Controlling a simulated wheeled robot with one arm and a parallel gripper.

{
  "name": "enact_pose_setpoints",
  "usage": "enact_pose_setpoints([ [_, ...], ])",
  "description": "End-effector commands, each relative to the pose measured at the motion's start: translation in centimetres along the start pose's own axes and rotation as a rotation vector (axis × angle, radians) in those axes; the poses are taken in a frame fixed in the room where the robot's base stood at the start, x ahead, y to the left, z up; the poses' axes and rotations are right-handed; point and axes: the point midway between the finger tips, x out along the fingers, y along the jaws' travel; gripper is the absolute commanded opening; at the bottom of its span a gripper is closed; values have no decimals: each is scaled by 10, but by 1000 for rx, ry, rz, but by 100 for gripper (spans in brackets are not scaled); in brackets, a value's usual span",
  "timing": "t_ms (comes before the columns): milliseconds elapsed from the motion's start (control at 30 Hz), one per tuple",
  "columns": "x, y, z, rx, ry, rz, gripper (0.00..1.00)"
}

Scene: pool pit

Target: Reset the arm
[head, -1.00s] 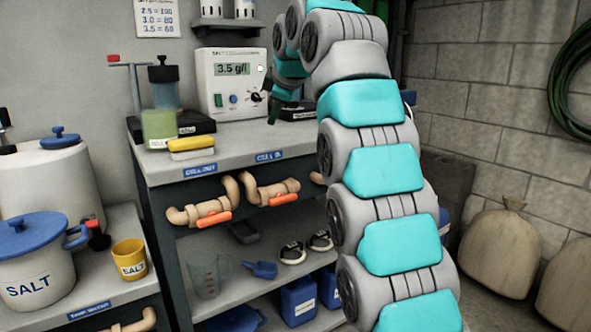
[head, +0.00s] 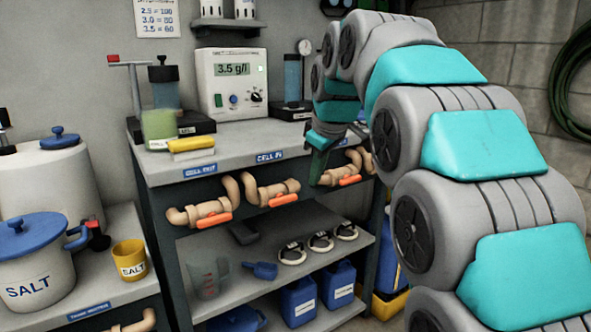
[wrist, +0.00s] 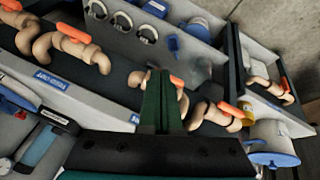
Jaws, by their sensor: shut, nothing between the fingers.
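My gripper (head: 318,158) is in front of the workbench's front edge, near the right-hand pipe valves with orange handles, in the head view. In the wrist view my gripper (wrist: 161,95) shows as two dark green fingers pressed together, with nothing between them. The fingers overlap part of a valve behind them in that view. I cannot tell whether they touch it. My grey and turquoise arm fills the right side of the head view and bends down toward the bench.
The bench top (head: 245,140) carries a salt meter (head: 231,84), a yellow sponge (head: 192,144) and a green beaker (head: 158,128). Orange-handled valves (head: 207,212) stick out below its edge. The lower shelf (head: 285,265) holds a scoop and rings. A salt pot (head: 38,270) stands left.

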Motion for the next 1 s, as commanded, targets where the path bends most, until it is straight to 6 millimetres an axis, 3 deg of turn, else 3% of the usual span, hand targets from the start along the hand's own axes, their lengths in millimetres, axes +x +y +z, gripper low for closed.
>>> enact_pose_setpoints([
  [467,29,-101,173,423,-259,-105,0],
  [800,46,-206,302,694,-464,-146,0],
  [1000,53,-266,366,820,-573,-154,0],
])
